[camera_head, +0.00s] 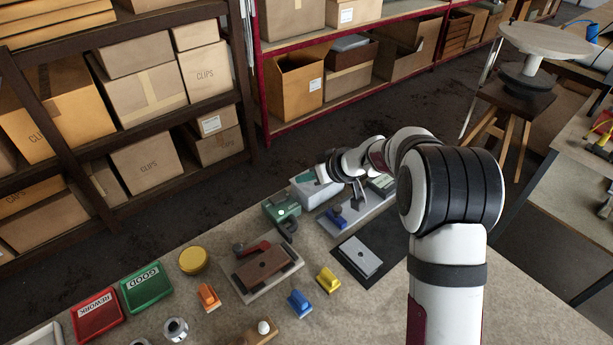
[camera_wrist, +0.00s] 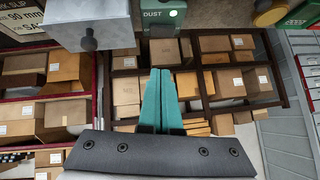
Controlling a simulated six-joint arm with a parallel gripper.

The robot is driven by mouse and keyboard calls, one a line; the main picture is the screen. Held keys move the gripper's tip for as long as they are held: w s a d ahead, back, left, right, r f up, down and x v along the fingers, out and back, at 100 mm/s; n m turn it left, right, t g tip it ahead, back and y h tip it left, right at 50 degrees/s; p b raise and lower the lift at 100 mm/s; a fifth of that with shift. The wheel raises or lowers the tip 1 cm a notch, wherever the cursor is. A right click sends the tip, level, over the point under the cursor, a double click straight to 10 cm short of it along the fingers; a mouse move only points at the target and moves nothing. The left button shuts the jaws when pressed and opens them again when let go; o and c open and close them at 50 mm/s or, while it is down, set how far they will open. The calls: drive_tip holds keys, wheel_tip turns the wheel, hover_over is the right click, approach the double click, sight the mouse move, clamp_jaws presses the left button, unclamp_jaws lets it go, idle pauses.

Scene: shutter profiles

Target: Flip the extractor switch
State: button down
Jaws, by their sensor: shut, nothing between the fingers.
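A green box marked DUST (camera_wrist: 160,16) is at the top of the wrist view, with a pale green round spot on its face. A green box (camera_head: 281,206) stands on the bench in the head view, left of a grey box (camera_head: 318,193). I cannot make out a switch lever on the green box.
A grey metal box with a knob (camera_wrist: 90,24) is at the wrist view's upper left. A blue-handled clamp (camera_head: 338,218) and a grey plate on a black mat (camera_head: 361,256) lie right of the green box. A fixture with a brown block (camera_head: 264,268) stands in front.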

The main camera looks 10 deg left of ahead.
drive_tip(key=shift+s+d+r, duration=0.1)
drive_tip(key=shift+d+r, duration=0.05)
drive_tip(key=shift+r, duration=0.05)
approach(274, 197)
drive_tip(key=shift+w+a+r, duration=0.15)
drive_tip(key=shift+w+a, duration=0.4)
drive_tip(key=shift+a, duration=0.05)
drive_tip(key=shift+w+a+r, duration=0.2)
drive_tip(key=shift+w+a, duration=0.35)
drive_tip(key=shift+a, duration=0.05)
drive_tip(key=f, duration=0.2)
drive_tip(key=a+f, duration=0.1)
drive_tip(key=shift+f, duration=0.85)
